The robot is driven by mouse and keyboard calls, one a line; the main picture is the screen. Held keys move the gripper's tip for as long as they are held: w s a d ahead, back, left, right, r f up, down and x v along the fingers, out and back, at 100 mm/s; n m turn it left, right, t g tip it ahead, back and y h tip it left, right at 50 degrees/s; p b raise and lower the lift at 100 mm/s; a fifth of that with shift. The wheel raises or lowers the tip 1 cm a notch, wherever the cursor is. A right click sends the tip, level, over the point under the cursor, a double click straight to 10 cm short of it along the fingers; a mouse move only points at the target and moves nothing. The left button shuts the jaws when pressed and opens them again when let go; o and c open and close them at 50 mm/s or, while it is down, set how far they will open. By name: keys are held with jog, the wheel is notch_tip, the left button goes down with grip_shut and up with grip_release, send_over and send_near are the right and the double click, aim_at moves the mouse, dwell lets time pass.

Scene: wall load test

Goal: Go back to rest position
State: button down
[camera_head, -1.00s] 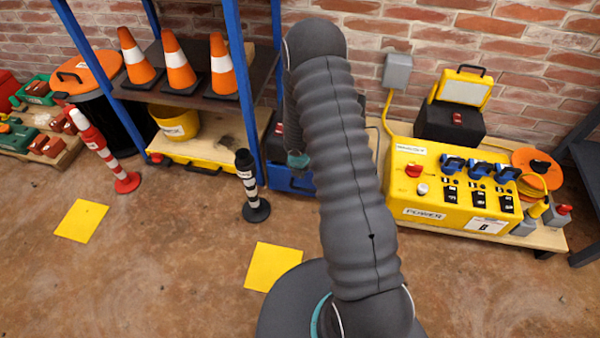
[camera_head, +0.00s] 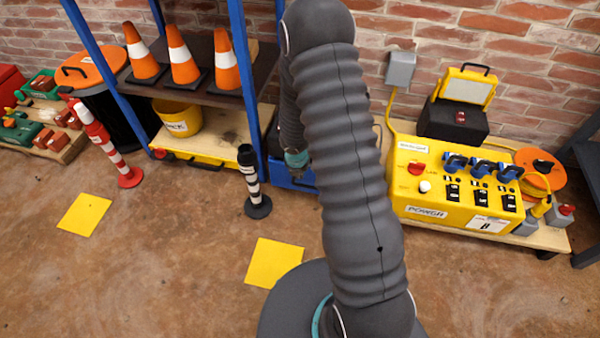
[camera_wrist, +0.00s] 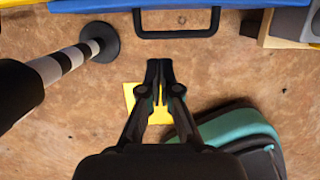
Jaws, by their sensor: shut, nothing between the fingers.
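My gripper (camera_wrist: 160,68) shows in the wrist view with its two black fingers together and nothing between them. It points down over the brown floor, above a yellow floor square (camera_wrist: 131,98). The yellow square also shows in the head view (camera_head: 272,262), beside my round base.
A black-and-white post (camera_head: 252,182) stands left of my arm, near the blue-framed shelf (camera_head: 262,130) with orange cones (camera_head: 183,62). A yellow power box (camera_head: 455,190) stands on a pallet at right. The front left floor is clear, with another yellow square (camera_head: 84,213).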

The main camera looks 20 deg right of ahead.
jog(key=p+v, duration=0.2)
jog(key=v, duration=0.3)
